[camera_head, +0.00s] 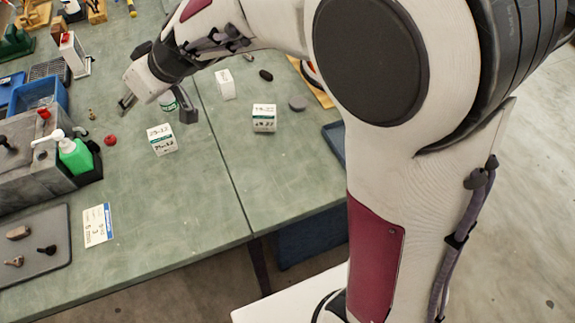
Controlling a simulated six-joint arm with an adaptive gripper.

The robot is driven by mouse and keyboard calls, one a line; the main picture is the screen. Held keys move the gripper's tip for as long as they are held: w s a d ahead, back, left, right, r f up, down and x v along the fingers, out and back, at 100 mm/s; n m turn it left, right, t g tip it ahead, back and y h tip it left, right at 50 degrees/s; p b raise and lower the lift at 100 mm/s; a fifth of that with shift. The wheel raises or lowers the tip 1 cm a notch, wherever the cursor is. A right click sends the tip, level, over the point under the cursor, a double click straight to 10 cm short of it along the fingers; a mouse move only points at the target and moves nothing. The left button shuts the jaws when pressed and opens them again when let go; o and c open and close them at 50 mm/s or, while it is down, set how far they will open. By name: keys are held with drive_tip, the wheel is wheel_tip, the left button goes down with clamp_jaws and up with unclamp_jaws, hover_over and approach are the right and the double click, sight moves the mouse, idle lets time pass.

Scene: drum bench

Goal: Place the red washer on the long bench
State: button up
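A small round red piece (110,139), which looks like the red washer, lies on the green bench top (205,205) to the right of the green bottle. Its centre hole cannot be made out. My gripper (156,110) is above the bench, up and to the right of the red piece and apart from it. Its two grey fingers look spread, with nothing seen held between them. A seam divides the bench top; which part is the long bench is not clear.
Labelled white boxes (163,139) and (264,118) stand near my gripper. A green bottle (75,155) stands beside a grey block at left. A dark tray (62,222) holds small parts. A white card (98,225) lies nearby. The front middle of the bench is clear.

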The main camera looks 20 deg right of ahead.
drive_tip(key=s+d+m+h, duration=0.3)
drive_tip(key=s+d, duration=0.9)
drive_tip(key=s, duration=0.2)
drive_tip(key=s+d+m+g+h, duration=0.1)
drive_tip(key=s+d+m+h, duration=0.2)
drive_tip(key=s+d, duration=0.8)
drive_tip(key=s, duration=0.4)
drive_tip(key=shift+s+d+r+m, duration=0.15)
drive_tip(key=shift+d+r+m, duration=0.15)
drive_tip(key=shift+d+r, duration=0.1)
drive_tip(key=shift+c, duration=0.3)
